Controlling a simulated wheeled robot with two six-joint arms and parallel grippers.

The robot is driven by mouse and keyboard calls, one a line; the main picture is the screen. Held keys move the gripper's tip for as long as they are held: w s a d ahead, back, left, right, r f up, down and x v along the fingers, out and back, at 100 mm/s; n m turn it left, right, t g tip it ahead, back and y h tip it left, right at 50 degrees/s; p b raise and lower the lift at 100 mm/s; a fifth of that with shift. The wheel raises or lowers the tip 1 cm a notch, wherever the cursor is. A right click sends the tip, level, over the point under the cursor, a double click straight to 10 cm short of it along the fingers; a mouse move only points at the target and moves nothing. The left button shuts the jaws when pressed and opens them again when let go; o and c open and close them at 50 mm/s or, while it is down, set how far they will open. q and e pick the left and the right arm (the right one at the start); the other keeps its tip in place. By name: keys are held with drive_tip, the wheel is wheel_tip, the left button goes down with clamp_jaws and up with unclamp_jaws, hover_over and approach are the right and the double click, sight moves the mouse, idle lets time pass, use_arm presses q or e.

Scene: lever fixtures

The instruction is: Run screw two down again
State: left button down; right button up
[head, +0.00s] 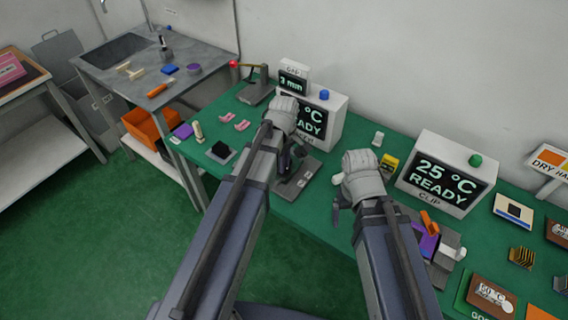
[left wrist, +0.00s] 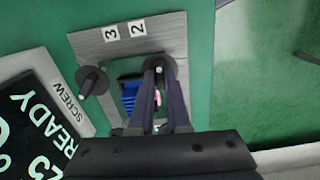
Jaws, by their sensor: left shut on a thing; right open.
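The screw fixture is a grey plate (left wrist: 170,32) labelled 3 and 2 in the left wrist view; part of the plate (head: 290,187) shows in the head view. A dark round knob (left wrist: 92,80) stands by label 3. Screw two's dark knob (left wrist: 172,64) stands by label 2. My left gripper (left wrist: 158,74) is shut on screw two's knob, its fingers covering much of it. It is partly hidden by my arm in the head view (head: 292,155). My right gripper (head: 337,212) is open and empty, right of the fixture.
A SCREW display (left wrist: 40,110) reading READY stands behind the fixture. A blue ribbed piece (left wrist: 130,92) lies by the knobs. The CLIP display (head: 446,174) reads 25 °C READY. A red-knobbed lever (head: 234,64) stands at the left. Several cards lie at the right.

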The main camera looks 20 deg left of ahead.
use_arm(q)
drive_tip(key=m, duration=1.3)
drive_tip(key=shift+m, duration=0.4)
drive_tip(key=m, duration=1.2)
drive_tip(key=shift+m, duration=0.3)
drive_tip(key=c, duration=0.9)
unclamp_jaws()
drive_tip(key=shift+r, duration=0.1)
